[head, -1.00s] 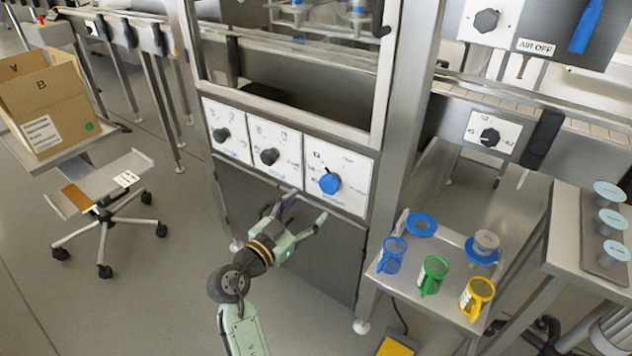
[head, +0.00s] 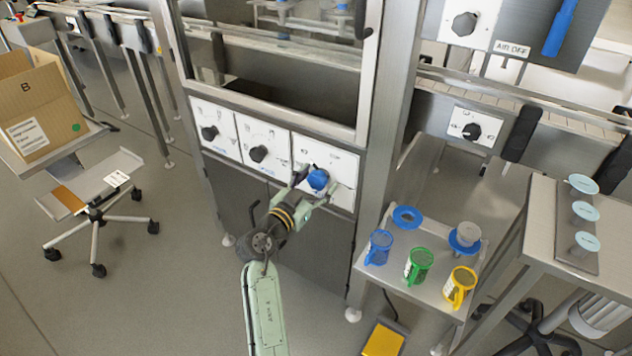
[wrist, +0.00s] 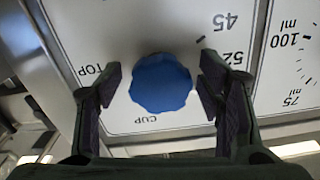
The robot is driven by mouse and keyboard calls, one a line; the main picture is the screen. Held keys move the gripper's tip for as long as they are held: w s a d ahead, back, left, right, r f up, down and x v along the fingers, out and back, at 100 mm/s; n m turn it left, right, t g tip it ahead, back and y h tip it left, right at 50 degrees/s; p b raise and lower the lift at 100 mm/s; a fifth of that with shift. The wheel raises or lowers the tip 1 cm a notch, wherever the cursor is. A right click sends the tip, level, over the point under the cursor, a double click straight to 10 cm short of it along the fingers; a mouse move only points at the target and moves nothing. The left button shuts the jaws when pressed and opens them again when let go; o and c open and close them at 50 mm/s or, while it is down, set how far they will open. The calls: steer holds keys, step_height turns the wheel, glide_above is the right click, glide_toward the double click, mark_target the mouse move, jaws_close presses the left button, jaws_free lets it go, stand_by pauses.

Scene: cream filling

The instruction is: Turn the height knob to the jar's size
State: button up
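The blue height knob (head: 318,179) is on the right-hand white dial panel (head: 343,196) of the steel machine. In the wrist view the knob (wrist: 162,84) shows face-on, with upside-down labels TOP, CUP, 45 and 52 around it. Its pointer is not clear to me. My gripper (head: 315,184) is at the knob. In the wrist view my gripper (wrist: 160,78) is open, with one finger on each side of the knob. I cannot tell which object is the jar.
Two black knobs (head: 258,154) sit on panels to the left. A tray (head: 398,290) at right holds blue (head: 379,247), green (head: 418,265) and yellow (head: 459,287) handled cups, and a grey cylinder (head: 467,234) on a blue ring. A 100 ml dial (wrist: 291,40) is beside the panel.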

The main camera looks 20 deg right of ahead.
steer(key=c, duration=1.1)
steer(key=shift+n, duration=0.3)
steer(key=shift+n+b, duration=0.3)
steer(key=shift+n, duration=0.9)
steer(key=n, duration=0.3)
steer(key=shift+s+n, duration=0.1)
steer(key=shift+n, duration=0.2)
steer(key=n+p, duration=0.1)
steer(key=n, duration=0.3)
steer(key=shift+d+r+p, duration=0.1)
steer(key=shift+r+p, duration=0.05)
steer(key=shift+p, duration=0.2)
steer(key=shift+n+p, duration=0.5)
steer(key=shift+n, duration=1)
